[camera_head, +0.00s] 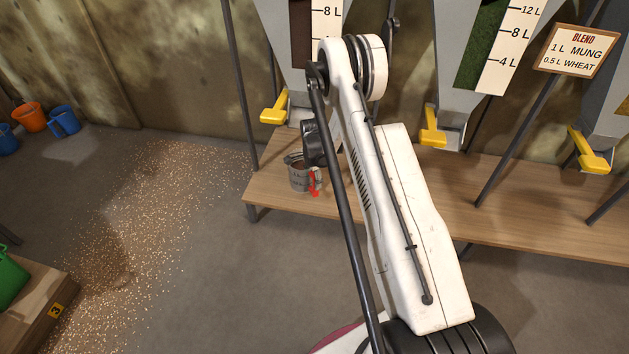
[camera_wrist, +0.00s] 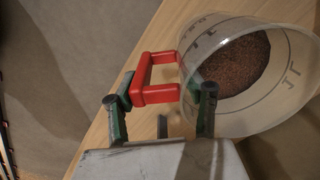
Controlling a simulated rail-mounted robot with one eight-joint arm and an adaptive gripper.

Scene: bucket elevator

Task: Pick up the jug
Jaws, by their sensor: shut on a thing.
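The jug is a clear, marked vessel with a red handle, on or just above the wooden bench in the head view (camera_head: 299,180); I cannot tell whether it touches. In the wrist view the jug (camera_wrist: 290,92) is tilted in the picture and holds reddish-brown grain (camera_wrist: 232,65). My gripper (camera_wrist: 160,90) is shut on its red handle (camera_wrist: 155,94), with one finger on the outer side and the other between handle and wall. In the head view my arm partly hides the gripper.
The wooden bench (camera_head: 530,215) runs right beneath several hoppers with yellow levers (camera_head: 432,136). A sign (camera_head: 576,51) reads "BLEND 1 L MUNG 0.5 L WHEAT". Grain (camera_head: 150,220) is spilled across the floor at left. Orange (camera_head: 30,117) and blue (camera_head: 65,121) buckets stand at far left.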

